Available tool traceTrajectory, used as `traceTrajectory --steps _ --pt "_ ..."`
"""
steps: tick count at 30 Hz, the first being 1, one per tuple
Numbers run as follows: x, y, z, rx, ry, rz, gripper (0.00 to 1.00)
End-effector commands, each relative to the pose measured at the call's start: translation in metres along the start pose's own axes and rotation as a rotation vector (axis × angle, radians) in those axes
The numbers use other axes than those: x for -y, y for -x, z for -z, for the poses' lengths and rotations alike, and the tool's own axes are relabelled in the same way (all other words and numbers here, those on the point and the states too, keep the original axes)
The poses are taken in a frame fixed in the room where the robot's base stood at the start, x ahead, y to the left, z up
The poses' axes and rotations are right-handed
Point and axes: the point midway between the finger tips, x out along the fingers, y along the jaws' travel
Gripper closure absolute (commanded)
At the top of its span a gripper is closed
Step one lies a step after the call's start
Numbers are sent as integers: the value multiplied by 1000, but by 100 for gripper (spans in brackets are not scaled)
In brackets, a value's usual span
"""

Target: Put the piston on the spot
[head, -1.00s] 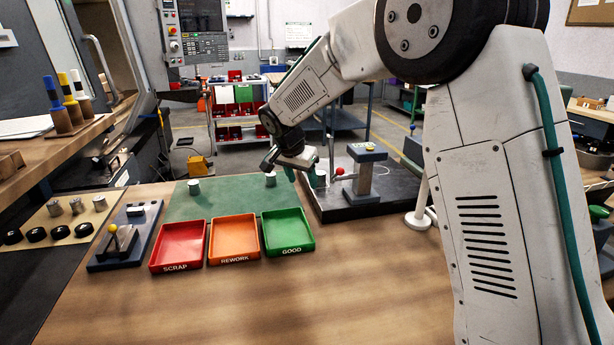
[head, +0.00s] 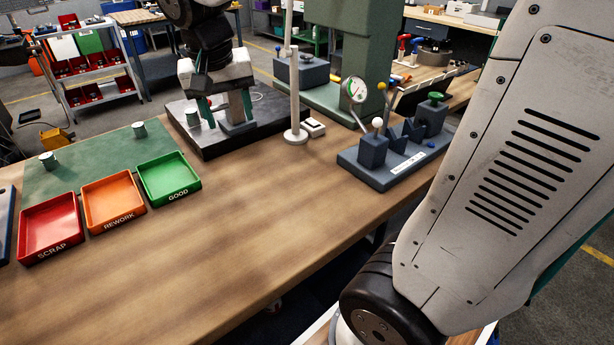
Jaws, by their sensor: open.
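My gripper (head: 226,106) is open, its two teal fingers pointing down over the black plate (head: 215,148). A small silver cylinder, likely a piston (head: 192,117), stands upright on the plate just left of the left finger; I cannot tell if they touch. No piston shows between the fingers. A blue-grey stand on the plate is partly hidden behind the gripper. Two similar pistons stand on the green mat, one at its left (head: 47,161) and one at its right (head: 139,130). I cannot make out the spot clearly.
Red SCRAP (head: 50,252), orange REWORK (head: 113,222) and green GOOD (head: 170,200) trays look empty. A white post (head: 295,100) stands right of the plate. A blue-grey fixture with a dial gauge (head: 385,170) is farther right. The wooden tabletop in front is clear.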

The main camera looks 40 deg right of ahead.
Motion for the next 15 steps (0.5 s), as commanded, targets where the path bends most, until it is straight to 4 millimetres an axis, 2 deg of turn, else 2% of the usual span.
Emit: traceTrajectory --steps 1,3,9,12,15 --pt "-18 8 -25 10 41 16 46" --pt "-38 13 -58 29 112 37 46" --pt "-77 11 -143 65 301 106 46" --pt "-87 6 -171 74 370 133 46" --pt "-91 2 -187 78 412 151 46"
